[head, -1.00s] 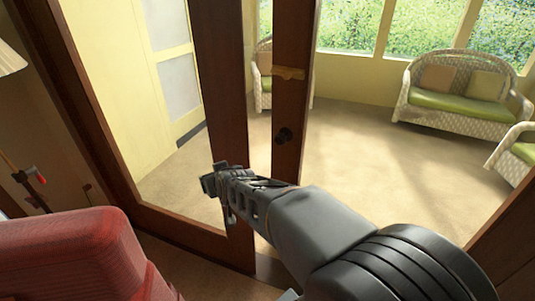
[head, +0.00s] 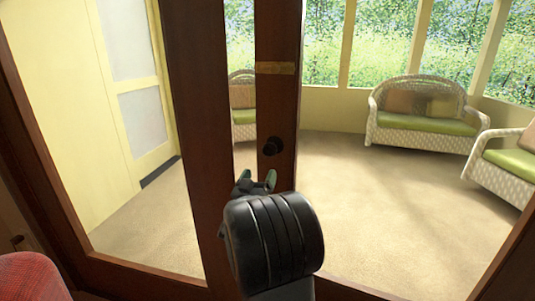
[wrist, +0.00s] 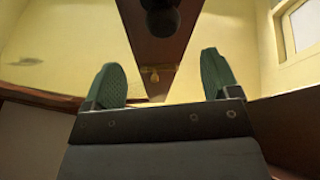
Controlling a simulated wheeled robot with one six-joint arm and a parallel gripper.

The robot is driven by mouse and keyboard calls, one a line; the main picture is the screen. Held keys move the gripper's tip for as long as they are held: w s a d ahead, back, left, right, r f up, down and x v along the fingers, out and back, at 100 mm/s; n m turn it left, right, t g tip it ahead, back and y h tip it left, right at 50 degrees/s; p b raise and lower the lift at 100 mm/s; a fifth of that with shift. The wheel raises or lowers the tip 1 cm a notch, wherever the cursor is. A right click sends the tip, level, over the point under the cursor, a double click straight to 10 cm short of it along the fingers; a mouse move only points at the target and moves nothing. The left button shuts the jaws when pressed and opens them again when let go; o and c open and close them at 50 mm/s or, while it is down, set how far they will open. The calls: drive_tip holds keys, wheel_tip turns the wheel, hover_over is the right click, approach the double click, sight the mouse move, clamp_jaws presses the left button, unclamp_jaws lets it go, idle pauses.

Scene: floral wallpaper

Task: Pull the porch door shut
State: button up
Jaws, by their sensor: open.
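The porch door shows as a narrow dark wood upright (head: 283,110) with a round dark knob (head: 272,146). It stands open, with a strip of porch visible between it and the brown post to its left. My gripper (head: 256,183) is open and empty just below the knob in the head view, its green-padded fingers apart. In the wrist view, my gripper (wrist: 162,75) has one finger on each side of the door's wood (wrist: 155,45). The dark knob (wrist: 160,16) is at the top edge there, beyond the fingertips. I see no contact.
A brown framed glass panel (head: 200,150) stands left of the door. Beyond are a wicker loveseat (head: 418,118) with green cushions, a wicker chair at right (head: 508,165) and open carpet (head: 390,220). A red seat (head: 32,277) is at the lower left.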

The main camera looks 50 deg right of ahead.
sight(268, 154)
drive_tip(key=x, duration=1.1)
drive_tip(key=shift+w+d+r+b, duration=0.1)
drive_tip(key=shift+w+b, duration=0.05)
drive_tip(key=shift+b, duration=0.25)
drive_tip(key=shift+c, duration=0.3)
drive_tip(key=c, duration=1.2)
